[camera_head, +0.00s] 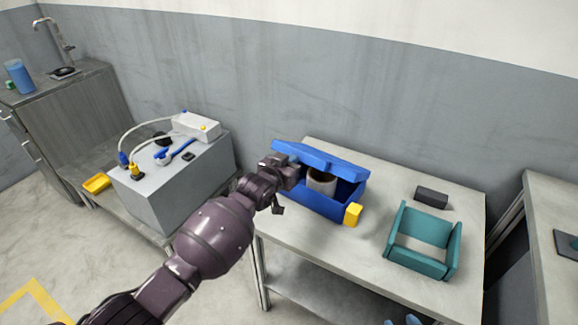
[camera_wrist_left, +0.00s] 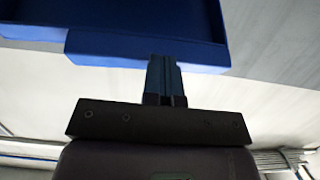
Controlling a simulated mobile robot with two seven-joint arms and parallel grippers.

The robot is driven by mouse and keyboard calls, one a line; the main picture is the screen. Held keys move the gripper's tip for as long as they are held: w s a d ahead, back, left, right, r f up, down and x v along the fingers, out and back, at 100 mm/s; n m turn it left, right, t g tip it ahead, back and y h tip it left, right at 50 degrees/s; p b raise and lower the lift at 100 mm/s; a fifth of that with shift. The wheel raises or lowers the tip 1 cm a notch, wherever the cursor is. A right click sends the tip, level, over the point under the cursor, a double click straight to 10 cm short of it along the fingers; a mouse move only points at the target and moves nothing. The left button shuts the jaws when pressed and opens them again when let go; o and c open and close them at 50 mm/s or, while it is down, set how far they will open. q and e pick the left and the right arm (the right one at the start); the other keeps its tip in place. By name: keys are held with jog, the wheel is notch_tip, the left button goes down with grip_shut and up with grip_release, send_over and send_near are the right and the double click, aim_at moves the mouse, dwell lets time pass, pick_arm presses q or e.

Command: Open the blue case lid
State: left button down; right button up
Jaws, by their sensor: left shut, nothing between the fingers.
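The blue case (camera_head: 318,206) stands on the grey table in the head view. Its blue lid (camera_head: 325,160) is raised and tilted along the back, so the inside shows. A round grey-brown reel or can (camera_head: 321,182) sits inside. A yellow block (camera_head: 353,213) is at the case's front right corner. My left gripper (camera_head: 292,172) is at the lid's left end, shut and empty; whether it touches the lid I cannot tell. In the left wrist view its closed fingers (camera_wrist_left: 164,78) reach up to the edge of a blue part (camera_wrist_left: 145,35).
A teal open-topped holder (camera_head: 420,262) and a dark block (camera_head: 432,197) stand on the table to the right of the case. A grey box (camera_head: 165,185) with cables stands on a bench at left.

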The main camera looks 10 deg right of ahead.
aim_at(298, 152)
pick_arm(q)
jog(key=shift+w+d+r+b, duration=0.3)
jog(key=shift+w+d, duration=0.2)
jog(key=shift+w, duration=0.15)
jog(key=shift+w+d+r+b, duration=0.3)
jog(key=shift+w+d, duration=0.2)
jog(key=shift+w, duration=0.15)
pick_arm(e)
jog(key=shift+s+d+f, duration=0.15)
jog(key=shift+s+f, duration=0.05)
jog(key=shift+f, duration=0.75)
